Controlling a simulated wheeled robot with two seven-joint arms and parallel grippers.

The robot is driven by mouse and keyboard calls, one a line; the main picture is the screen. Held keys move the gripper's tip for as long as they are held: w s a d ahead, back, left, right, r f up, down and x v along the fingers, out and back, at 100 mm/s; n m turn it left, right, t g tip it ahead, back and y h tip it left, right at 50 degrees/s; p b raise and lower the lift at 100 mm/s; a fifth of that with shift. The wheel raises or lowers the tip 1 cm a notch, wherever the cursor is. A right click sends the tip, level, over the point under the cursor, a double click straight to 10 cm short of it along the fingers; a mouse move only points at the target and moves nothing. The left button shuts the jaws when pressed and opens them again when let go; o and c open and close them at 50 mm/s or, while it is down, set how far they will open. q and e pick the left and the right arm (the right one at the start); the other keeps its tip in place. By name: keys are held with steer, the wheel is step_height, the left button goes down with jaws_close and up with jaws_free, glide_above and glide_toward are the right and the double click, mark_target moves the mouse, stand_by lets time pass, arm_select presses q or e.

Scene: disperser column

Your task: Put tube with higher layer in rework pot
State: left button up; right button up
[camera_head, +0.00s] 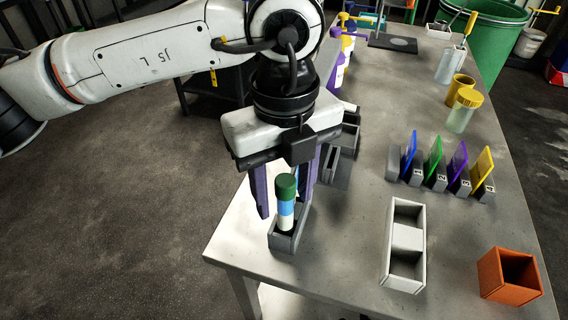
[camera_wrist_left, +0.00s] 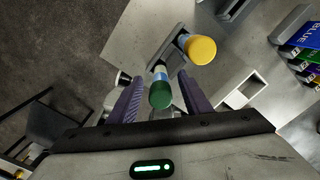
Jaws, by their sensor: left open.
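A tube with a green cap (camera_head: 286,188) stands upright in a grey holder (camera_head: 287,240) at the table's near left edge. Its body shows pale and blue bands. My left gripper (camera_head: 284,206) points down over it, open, with its purple fingers on either side of the tube. In the left wrist view the green cap (camera_wrist_left: 160,95) lies between the fingers, and a yellow-capped tube (camera_wrist_left: 200,49) stands beyond it. I cannot make out that tube's layers. No label shows which container is the rework pot; an orange-brown square pot (camera_head: 509,276) stands at the near right.
A white two-compartment tray (camera_head: 404,269) lies right of the holder. Numbered grey blocks with coloured cards (camera_head: 436,160) stand behind it. A yellow-lidded jar (camera_head: 463,112) and yellow cup (camera_head: 459,88) stand farther back. Grey holders (camera_head: 347,137) are partly hidden by my gripper. The table's middle is clear.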

mark_target(284, 178)
arm_select(q)
steer(key=shift+f, duration=1.25)
jaws_close()
steer(key=c, duration=0.9)
jaws_free()
jaws_close()
steer(key=shift+r, duration=0.1)
steer(key=shift+r, duration=0.15)
steer(key=shift+r+p, duration=0.8)
steer(key=shift+r, duration=0.55)
steer(key=shift+r+p, duration=1.05)
steer(key=shift+r, duration=1.2)
